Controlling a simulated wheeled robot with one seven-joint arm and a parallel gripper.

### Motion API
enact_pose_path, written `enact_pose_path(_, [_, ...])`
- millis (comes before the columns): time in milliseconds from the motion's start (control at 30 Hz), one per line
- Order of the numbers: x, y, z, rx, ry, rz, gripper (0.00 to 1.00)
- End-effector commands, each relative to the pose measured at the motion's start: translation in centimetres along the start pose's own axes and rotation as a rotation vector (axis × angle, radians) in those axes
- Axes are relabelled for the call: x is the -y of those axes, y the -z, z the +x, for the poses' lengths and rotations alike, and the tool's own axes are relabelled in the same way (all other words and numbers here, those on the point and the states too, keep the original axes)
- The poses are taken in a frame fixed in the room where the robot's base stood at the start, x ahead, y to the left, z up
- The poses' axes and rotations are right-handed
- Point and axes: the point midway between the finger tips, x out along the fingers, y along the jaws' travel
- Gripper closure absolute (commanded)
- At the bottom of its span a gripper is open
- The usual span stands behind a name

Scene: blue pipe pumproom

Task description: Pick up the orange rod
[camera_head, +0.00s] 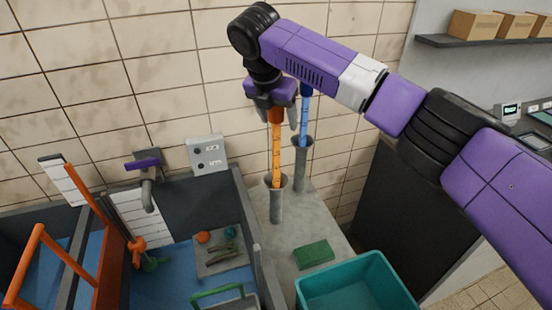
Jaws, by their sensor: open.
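The orange rod (276,158) stands upright in a grey tube holder (276,203) on the pale countertop. Its lower end is hidden inside the holder. My gripper (276,118) is open and pointing down at the rod's thicker orange top, with a finger on either side of it. I cannot tell whether the fingers touch the rod. A blue rod (303,119) stands in a second grey holder (302,168) just behind and to the right, close to my gripper.
A green sponge-like block (314,254) and a teal bin (355,284) are at the front of the counter (297,237). A grey-walled basin with a tray (219,262) lies left. The tiled wall is close behind. A shelf with boxes (475,24) is upper right.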

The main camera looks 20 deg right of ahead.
Motion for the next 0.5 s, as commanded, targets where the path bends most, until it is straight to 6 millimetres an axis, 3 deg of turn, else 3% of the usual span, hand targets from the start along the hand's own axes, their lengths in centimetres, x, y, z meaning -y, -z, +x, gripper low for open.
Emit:
enact_pose_path(133, [0.00,0.01,0.01,0.000,0.000,0.000,0.41])
enact_pose_path(433, [0.00,0.01,-0.03,0.000,0.000,0.000,1.00])
enact_pose_path(500, [0.00,0.01,-0.03,0.000,0.000,0.000,1.00])
